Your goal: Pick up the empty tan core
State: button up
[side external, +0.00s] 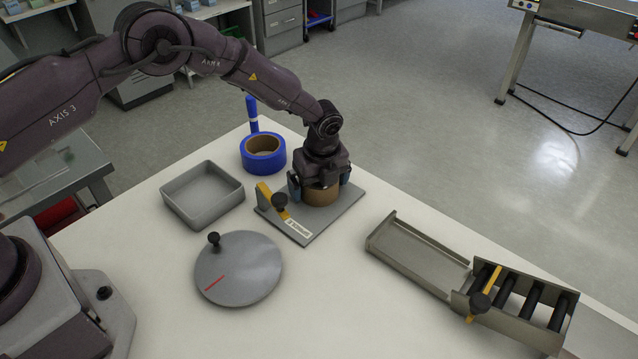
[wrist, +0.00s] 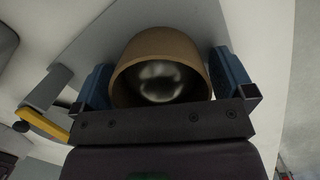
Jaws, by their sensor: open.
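The tan core (side external: 322,196) is a short, hollow brown cylinder standing on a grey plate (side external: 343,207) with a yellow lever. In the wrist view, the core (wrist: 158,50) shows its open end, with a shiny metal surface inside it. My gripper (side external: 320,186) is right above the plate, pointing down over the core. In the wrist view, its two blue fingers (wrist: 163,85) are on either side of the core, open. A narrow gap seems to show at the left finger; whether the right one touches is unclear. The core's top is hidden by my gripper in the side view.
A blue tape roll (side external: 277,162) with a tan core and a blue upright marker (side external: 252,114) stand behind. An empty grey tray (side external: 166,191) is left, a round grey disc (side external: 237,287) with a black knob in front. A metal chute with rollers (side external: 415,264) lies right.

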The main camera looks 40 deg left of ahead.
jog(key=c, duration=0.8)
jog(key=shift+o, duration=0.2)
jog(key=shift+r, duration=0.1)
